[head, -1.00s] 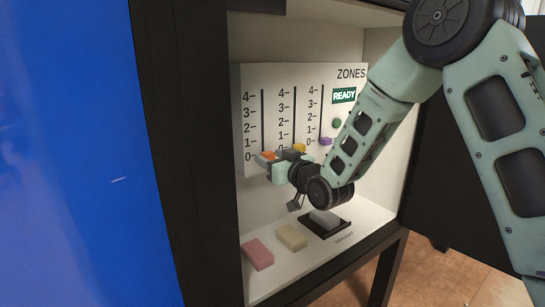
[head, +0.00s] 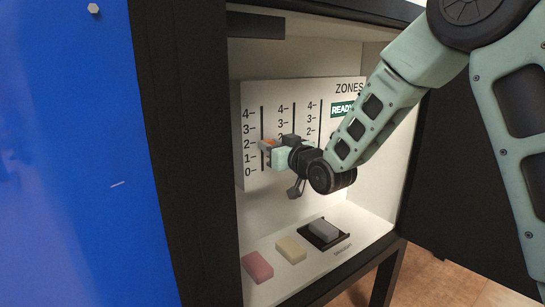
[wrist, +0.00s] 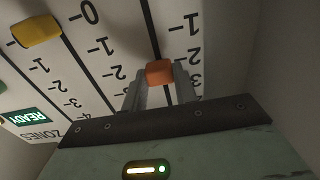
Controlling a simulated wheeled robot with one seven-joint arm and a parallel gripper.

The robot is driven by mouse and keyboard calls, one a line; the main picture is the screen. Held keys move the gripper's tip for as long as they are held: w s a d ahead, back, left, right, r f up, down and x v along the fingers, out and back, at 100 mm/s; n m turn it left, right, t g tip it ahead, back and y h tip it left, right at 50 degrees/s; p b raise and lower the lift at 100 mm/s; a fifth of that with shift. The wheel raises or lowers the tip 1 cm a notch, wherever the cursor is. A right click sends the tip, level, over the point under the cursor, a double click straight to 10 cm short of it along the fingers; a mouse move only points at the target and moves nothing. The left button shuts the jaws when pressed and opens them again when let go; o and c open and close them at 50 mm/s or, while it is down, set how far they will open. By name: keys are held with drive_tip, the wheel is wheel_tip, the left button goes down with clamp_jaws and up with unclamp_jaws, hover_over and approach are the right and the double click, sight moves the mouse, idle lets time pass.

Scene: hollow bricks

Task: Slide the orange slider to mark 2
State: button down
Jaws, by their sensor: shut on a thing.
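The orange slider (head: 268,144) is on the leftmost scale of the panel, at about the height of mark 2. In the wrist view the orange slider (wrist: 159,71) sits between the two fingers of my gripper (wrist: 160,84), next to the 2 label. My gripper (head: 269,150) is shut on it. In the head view my fingers partly cover the slider. The wrist view is turned over, with higher numbers nearer the bottom.
A yellow slider (wrist: 38,31) stands near 0 on the neighbouring scale. The panel (head: 250,100) carries a green READY sign (head: 342,109).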

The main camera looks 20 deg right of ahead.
drive_tip(key=shift+a+r, duration=0.1)
drive_tip(key=c, duration=1.1)
unclamp_jaws()
drive_tip(key=b+v, duration=1.1)
drive_tip(key=v, duration=0.6)
drive_tip(key=shift+s, duration=0.4)
